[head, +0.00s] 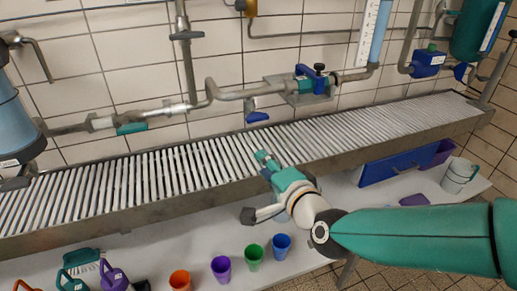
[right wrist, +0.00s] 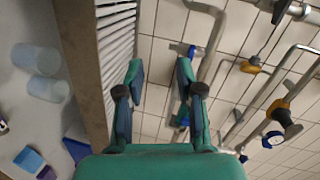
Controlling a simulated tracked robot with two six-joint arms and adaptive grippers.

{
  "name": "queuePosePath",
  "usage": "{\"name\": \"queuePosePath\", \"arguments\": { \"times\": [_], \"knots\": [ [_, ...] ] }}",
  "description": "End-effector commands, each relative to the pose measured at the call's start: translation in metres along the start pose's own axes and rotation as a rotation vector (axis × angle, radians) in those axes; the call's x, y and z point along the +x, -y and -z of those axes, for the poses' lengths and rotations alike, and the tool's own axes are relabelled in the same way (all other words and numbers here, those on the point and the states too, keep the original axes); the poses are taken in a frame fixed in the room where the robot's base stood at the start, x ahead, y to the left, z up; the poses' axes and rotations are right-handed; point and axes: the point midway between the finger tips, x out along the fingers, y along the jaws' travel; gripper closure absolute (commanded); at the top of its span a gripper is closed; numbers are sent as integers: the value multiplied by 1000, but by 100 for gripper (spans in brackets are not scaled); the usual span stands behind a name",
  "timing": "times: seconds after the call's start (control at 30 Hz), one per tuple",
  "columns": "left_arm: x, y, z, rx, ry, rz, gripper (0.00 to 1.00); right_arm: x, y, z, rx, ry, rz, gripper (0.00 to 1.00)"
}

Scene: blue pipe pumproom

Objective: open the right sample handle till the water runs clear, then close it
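The pipe along the wall carries a blue lever handle (head: 257,117) on a short drop at its middle. It is likely the right sample handle. A teal lever handle (head: 131,128) sits further left on the pipe. My right gripper (head: 264,158) is over the slatted grating, in front of and below the blue lever, apart from it. The right wrist view shows its two fingers (right wrist: 160,80) spread with nothing between them. A small blue handle (right wrist: 191,50) shows beyond the fingertips there. I see no running water. My left gripper is not in view.
The slatted trough (head: 140,185) runs along the wall with a raised front rim. On the bench below stand purple (head: 221,268), green (head: 254,257), blue (head: 281,246) and orange cups (head: 180,280). A blue valve block (head: 313,78) is on the pipe. A grey jug (head: 458,175) stands right.

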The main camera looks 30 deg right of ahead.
Motion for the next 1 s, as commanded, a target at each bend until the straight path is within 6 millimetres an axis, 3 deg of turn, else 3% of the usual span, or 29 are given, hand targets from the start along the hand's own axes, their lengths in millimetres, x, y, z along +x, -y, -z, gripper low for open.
{"name": "queuePosePath", "arguments": {
  "times": [0.03, 0.1, 0.23, 0.37, 0.57, 1.0],
  "knots": [
    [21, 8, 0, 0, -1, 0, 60, -9, -2, 9, 53, -33, 57, 64],
    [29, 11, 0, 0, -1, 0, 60, -21, 7, 20, 115, -65, 114, 64],
    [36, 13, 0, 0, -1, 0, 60, -33, 18, 31, 181, -95, 172, 64],
    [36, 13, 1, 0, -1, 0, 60, -30, 23, 36, 199, -102, 185, 64],
    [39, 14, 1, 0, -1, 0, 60, -1, 27, 38, 196, -102, 181, 64],
    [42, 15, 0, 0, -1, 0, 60, 90, 43, 50, 194, -102, 181, 64]
  ]
}}
